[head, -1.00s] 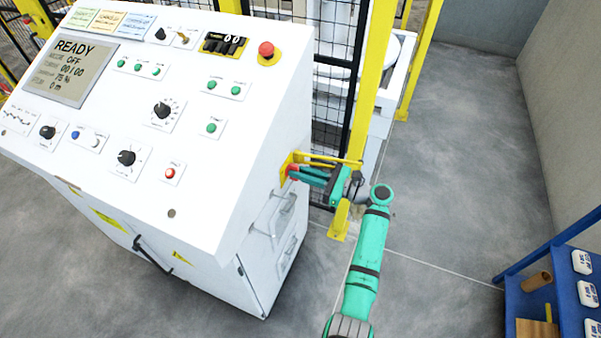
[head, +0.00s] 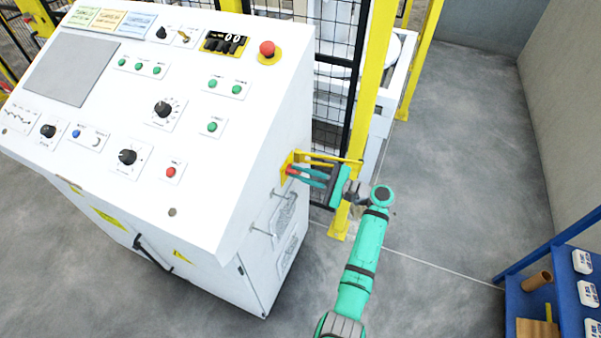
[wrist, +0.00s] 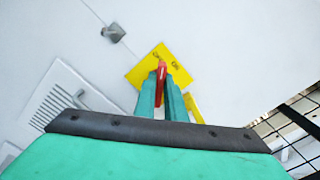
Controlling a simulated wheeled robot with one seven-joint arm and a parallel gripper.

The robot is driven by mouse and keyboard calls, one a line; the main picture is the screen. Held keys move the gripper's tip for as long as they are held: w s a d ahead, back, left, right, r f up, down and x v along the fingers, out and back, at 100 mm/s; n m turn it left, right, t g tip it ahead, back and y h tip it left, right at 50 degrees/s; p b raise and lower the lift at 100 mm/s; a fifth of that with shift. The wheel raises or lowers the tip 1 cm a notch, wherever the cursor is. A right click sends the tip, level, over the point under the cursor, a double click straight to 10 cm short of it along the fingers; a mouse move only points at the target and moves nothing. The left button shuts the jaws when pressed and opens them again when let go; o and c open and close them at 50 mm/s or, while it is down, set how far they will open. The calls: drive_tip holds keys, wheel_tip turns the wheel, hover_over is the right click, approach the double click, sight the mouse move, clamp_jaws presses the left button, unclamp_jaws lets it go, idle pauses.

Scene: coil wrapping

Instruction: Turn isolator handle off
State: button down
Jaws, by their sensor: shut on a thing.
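The isolator is a red handle (wrist: 160,88) on a yellow plate (wrist: 145,72) on the cabinet's white side wall. In the wrist view the handle lies between the two green fingers of my gripper (wrist: 160,92), which are shut on it. Small dark marks on the plate are too small to read surely. In the head view my gripper (head: 297,173) reaches from the right to the yellow plate (head: 287,161), and only a little red of the handle shows. The cabinet's display (head: 72,70) is blank grey.
The white control cabinet (head: 215,130) carries several knobs, buttons and a red emergency stop (head: 267,48). A yellow post (head: 368,100) and black mesh fence stand close behind my gripper. A blue shelf (head: 560,290) is at right. The floor between is clear.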

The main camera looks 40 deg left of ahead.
drive_tip(key=shift+s+d+f+n, duration=0.1)
drive_tip(key=shift+f+n, duration=0.05)
drive_tip(key=shift+n, duration=2.3)
drive_tip(key=shift+f+n, duration=0.15)
drive_tip(key=shift+n, duration=2.3)
drive_tip(key=c, duration=1.8)
unclamp_jaws()
drive_tip(key=v, duration=1)
drive_tip(key=shift+d, duration=0.3)
drive_tip(key=shift+f, duration=0.1)
